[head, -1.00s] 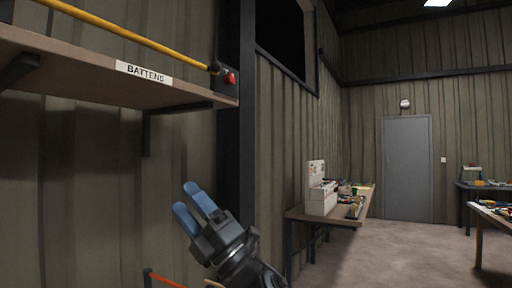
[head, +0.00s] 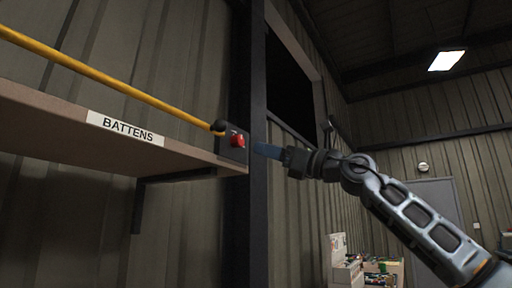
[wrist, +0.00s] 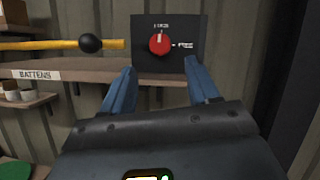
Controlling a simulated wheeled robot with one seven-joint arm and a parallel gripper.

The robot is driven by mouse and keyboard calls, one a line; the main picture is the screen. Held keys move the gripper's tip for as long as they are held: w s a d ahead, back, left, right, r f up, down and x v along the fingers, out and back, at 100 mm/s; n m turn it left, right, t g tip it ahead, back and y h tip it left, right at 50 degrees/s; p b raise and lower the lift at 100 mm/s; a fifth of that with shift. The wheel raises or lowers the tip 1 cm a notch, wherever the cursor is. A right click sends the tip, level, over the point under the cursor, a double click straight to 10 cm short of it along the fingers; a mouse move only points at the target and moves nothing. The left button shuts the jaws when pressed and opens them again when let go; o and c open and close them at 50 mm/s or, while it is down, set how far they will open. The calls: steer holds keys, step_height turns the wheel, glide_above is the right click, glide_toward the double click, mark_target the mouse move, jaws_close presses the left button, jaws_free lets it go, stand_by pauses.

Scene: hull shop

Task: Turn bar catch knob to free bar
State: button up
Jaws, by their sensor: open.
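The red catch knob (head: 237,141) sits on a dark plate (head: 232,152) at the right end of the battens shelf. In the wrist view the knob (wrist: 160,44) has a pale pointer mark aimed up at a label, with another label to its right. My gripper (head: 258,150) is just right of the knob in the head view. In the wrist view its blue fingers (wrist: 160,75) are open, apart and empty, below and either side of the knob.
The shelf (head: 60,118) carries a BATTENS label (head: 125,128). A dark post (head: 258,200) stands right behind the plate. A cluttered bench (head: 370,270) is at lower right, and a grey door (head: 435,205) is farther back.

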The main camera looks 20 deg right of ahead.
mark_target(241, 142)
steer(key=p+x, duration=0.1)
steer(key=x, duration=0.5)
steer(key=shift+w+r+p, duration=0.2)
steer(key=shift+r+p, duration=0.1)
steer(key=shift+p, duration=0.1)
steer(key=shift+w+a+r, duration=0.1)
steer(key=shift+w+a, duration=0.3)
steer(key=shift+a, duration=0.05)
steer(key=c, duration=1)
steer(key=shift+c, duration=0.2)
